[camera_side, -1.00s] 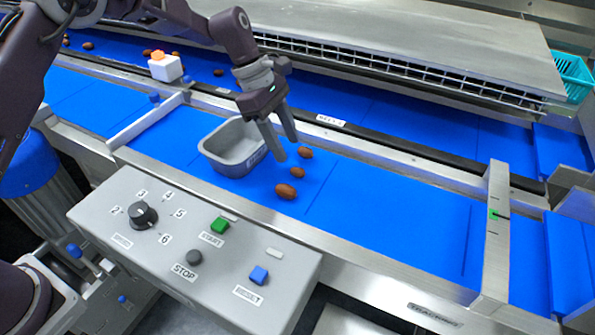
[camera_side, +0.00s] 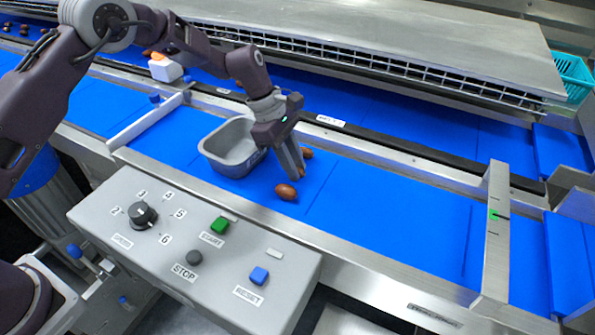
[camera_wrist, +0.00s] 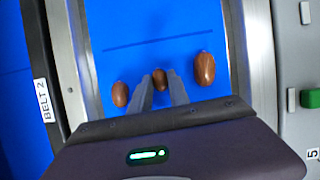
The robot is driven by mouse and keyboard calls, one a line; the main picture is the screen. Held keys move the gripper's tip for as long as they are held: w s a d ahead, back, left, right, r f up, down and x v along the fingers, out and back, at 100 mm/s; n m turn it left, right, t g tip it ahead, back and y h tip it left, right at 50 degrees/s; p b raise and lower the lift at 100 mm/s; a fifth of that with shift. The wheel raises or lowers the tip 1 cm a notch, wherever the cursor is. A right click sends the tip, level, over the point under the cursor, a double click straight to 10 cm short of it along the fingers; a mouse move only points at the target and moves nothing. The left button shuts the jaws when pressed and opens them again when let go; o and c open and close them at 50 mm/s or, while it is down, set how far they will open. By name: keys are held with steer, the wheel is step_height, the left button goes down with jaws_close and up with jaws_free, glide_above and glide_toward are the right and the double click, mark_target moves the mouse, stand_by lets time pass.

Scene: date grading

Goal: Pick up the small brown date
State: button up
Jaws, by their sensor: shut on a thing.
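The small brown date (camera_wrist: 160,78) is between my two fingertips in the wrist view. In the side view a sliver of it (camera_side: 302,173) shows beside the fingers; the rest is hidden. My gripper (camera_side: 298,174) points down at the blue belt and is shut on this date; its fingers also show in the wrist view (camera_wrist: 160,86). I cannot tell any gap between date and belt. A larger brown date (camera_side: 287,191) lies nearer the panel, to the right in the wrist view (camera_wrist: 204,68). Another brown date (camera_side: 307,153) lies on the far side, left in the wrist view (camera_wrist: 120,94).
A grey tray (camera_side: 232,170) stands on the belt (camera_side: 390,210) just left of my gripper. A control panel (camera_side: 130,220) with a knob and buttons is in front. A metal rail (camera_side: 440,175) runs behind. The belt to the right is clear.

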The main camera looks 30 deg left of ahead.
steer(key=d+r+v, duration=0.1)
steer(key=d+v, duration=0.1)
steer(key=v, duration=1.1)
steer(key=a+f, duration=0.2)
steer(key=a, duration=1)
steer(key=shift+s+a, duration=0.2)
steer(key=shift+s, duration=0.15)
steer(key=shift+d+r, duration=0.1)
steer(key=shift+d, duration=0.05)
steer(key=shift+d, duration=0.2)
steer(key=shift+f, duration=2.85)
